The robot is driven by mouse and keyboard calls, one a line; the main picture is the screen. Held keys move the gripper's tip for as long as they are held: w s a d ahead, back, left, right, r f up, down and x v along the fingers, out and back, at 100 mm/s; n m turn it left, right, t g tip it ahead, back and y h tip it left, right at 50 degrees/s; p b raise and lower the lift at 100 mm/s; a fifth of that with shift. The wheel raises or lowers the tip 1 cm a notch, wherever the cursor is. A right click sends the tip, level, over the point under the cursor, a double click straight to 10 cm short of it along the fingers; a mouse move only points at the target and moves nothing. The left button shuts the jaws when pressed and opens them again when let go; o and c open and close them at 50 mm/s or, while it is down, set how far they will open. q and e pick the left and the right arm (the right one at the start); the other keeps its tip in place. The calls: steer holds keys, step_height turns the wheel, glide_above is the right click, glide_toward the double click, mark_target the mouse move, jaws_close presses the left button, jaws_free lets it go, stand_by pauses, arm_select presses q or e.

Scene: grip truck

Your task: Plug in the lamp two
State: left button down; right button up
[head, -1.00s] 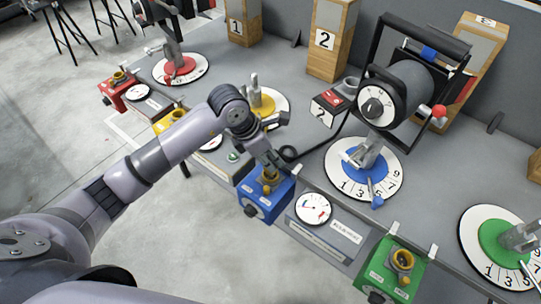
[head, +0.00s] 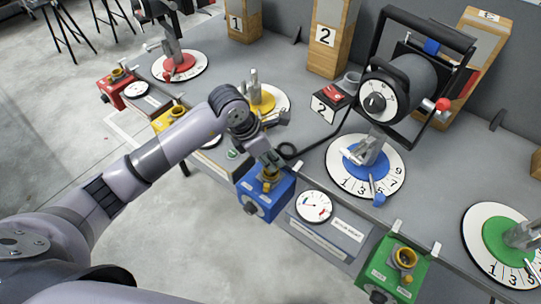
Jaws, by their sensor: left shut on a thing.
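Lamp two is the dark cylindrical lamp (head: 413,88) in a black frame, on a stand over the blue numbered dial (head: 366,167). A black cable (head: 318,142) runs from the lamp side down toward the blue socket box (head: 265,196) at the table's front edge. My left gripper (head: 268,168) points down at the top of this box, over its yellow socket (head: 269,184). It is shut on what looks like the cable's plug, mostly hidden by the fingers. I cannot tell whether the plug is seated. My right gripper is not in view.
A small box marked 2 (head: 329,104) with a red switch stands behind the cable. A round gauge (head: 314,206) is right of the blue box. Green (head: 393,266), yellow (head: 168,118) and red (head: 116,90) socket boxes line the same edge.

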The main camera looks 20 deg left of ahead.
arm_select(q)
steer(key=shift+f+b, duration=0.8)
steer(key=shift+f, duration=0.1)
steer(key=c, duration=1.2)
jaws_free()
steer(key=shift+o, duration=0.6)
steer(key=shift+o, duration=1.1)
steer(key=shift+r, duration=0.15)
steer(key=shift+r+p, duration=1.55)
steer(key=shift+r, duration=0.85)
steer(key=shift+d, duration=0.1)
